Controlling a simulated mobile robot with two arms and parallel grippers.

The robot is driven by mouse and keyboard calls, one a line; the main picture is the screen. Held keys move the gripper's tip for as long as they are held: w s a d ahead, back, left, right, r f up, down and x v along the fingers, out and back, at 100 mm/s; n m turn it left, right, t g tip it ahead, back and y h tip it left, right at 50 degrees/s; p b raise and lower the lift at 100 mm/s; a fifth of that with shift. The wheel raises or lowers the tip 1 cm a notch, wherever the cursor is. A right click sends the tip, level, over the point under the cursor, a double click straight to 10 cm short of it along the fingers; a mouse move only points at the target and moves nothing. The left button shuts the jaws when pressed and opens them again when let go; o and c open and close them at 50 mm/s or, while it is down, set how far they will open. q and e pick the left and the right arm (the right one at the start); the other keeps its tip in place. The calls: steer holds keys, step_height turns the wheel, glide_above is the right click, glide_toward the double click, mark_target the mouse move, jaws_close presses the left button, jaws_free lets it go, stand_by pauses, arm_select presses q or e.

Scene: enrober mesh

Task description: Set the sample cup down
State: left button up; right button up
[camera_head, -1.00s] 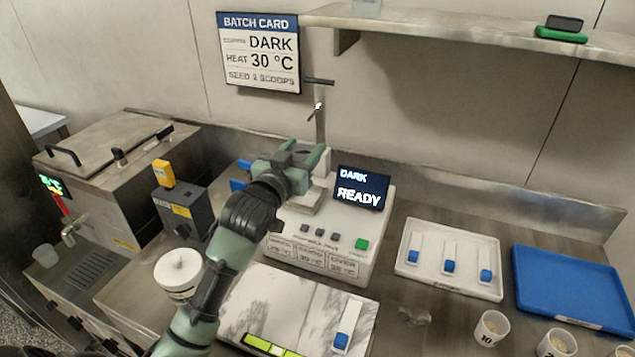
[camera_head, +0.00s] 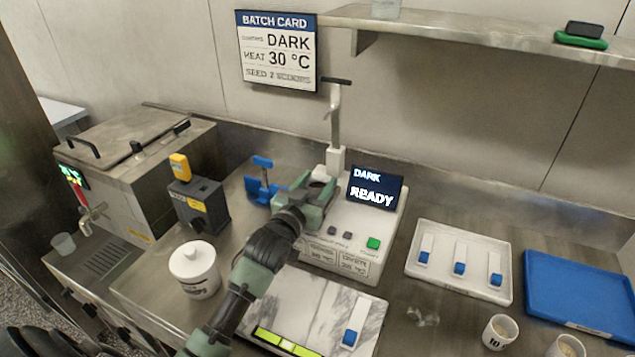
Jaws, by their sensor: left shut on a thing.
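My left gripper (camera_head: 308,193) reaches over the left part of the white tempering instrument (camera_head: 345,222), under its lever column (camera_head: 335,125). The instrument's screen (camera_head: 375,190) reads DARK and READY. My right gripper is out of view.
A blue stand (camera_head: 262,186) is just left of the gripper. A white lidded tub (camera_head: 192,262), a marble slab (camera_head: 370,318), a white tray with scoops (camera_head: 415,268), a blue tray (camera_head: 585,310) and numbered cups (camera_head: 497,333) stand around. A batch card (camera_head: 275,50) hangs behind.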

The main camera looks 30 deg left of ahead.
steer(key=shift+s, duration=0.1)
arm_select(q)
steer(key=o, duration=1.2)
steer(key=shift+f, duration=0.1)
steer(key=o, duration=0.4)
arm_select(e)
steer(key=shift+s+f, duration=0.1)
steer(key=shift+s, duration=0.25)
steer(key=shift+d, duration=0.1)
arm_select(q)
steer(key=shift+r, duration=0.2)
steer(key=shift+s+f, duration=0.15)
steer(key=shift+s, duration=0.15)
steer(key=s, duration=0.3)
steer(key=s+b, duration=0.1)
steer(key=s, duration=0.7)
steer(key=shift+s+d+b, duration=0.2)
steer(key=shift+d+b, duration=0.15)
steer(key=shift+b, duration=0.05)
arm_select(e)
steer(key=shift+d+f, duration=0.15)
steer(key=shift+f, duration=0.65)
